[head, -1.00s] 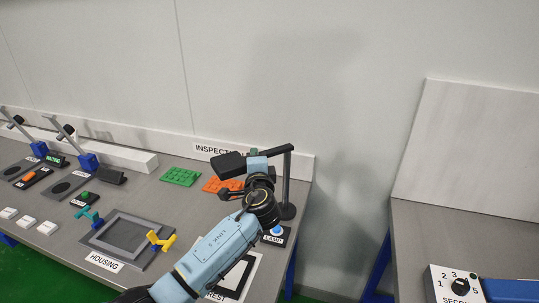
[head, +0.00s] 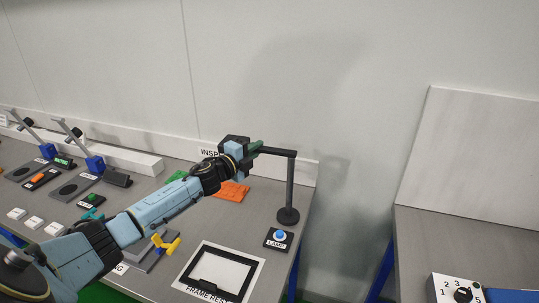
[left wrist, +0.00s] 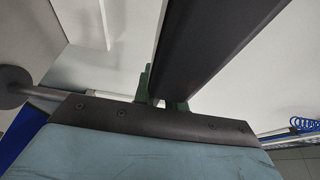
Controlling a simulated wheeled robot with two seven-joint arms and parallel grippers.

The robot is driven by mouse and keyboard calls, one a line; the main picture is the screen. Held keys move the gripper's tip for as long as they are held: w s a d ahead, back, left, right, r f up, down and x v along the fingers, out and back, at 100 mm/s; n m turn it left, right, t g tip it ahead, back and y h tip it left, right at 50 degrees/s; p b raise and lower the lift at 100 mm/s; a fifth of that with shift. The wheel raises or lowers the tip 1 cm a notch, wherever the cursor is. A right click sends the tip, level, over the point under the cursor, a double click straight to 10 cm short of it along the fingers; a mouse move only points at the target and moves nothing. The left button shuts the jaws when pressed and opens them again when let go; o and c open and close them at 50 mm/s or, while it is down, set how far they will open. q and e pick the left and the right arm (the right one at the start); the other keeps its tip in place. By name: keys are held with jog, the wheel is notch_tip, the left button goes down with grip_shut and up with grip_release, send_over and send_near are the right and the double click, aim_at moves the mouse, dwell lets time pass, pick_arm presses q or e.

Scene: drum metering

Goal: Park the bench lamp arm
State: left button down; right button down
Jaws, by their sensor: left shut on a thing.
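The bench lamp has a dark upright post (head: 290,184) on a round base. Its dark arm (head: 280,152) reaches left from the post top. My left gripper (head: 256,147) is at the left end of that arm, its green fingers shut on it. The lamp head end is largely hidden by or merges with my dark gripper body. In the left wrist view a broad dark bar, seemingly the lamp arm (left wrist: 220,35), runs up from between the green fingertips (left wrist: 163,88). My right gripper is not in view.
A blue LAMP button (head: 280,236) sits in front of the lamp base. The FRAME REST mat (head: 255,281) lies at the bench front. An orange block (head: 232,192) lies below my gripper. A gap separates this bench from the right-hand one (head: 440,240).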

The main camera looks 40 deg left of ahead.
pick_arm(q)
jog(key=shift+w+a+m+h, duration=0.15)
jog(key=shift+w+m+h, duration=0.15)
jog(key=shift+h, duration=0.2)
jog(key=shift+r, duration=0.1)
jog(key=c, duration=1.4)
grip_release()
jog(key=shift+w, duration=0.1)
jog(key=shift+c, duration=0.2)
jog(key=shift+s+f, duration=0.2)
jog(key=shift+s, duration=0.5)
jog(key=s+a+b, duration=0.1)
jog(key=s, duration=1.1)
jog(key=shift+a+r, duration=0.15)
jog(key=shift+a, duration=0.2)
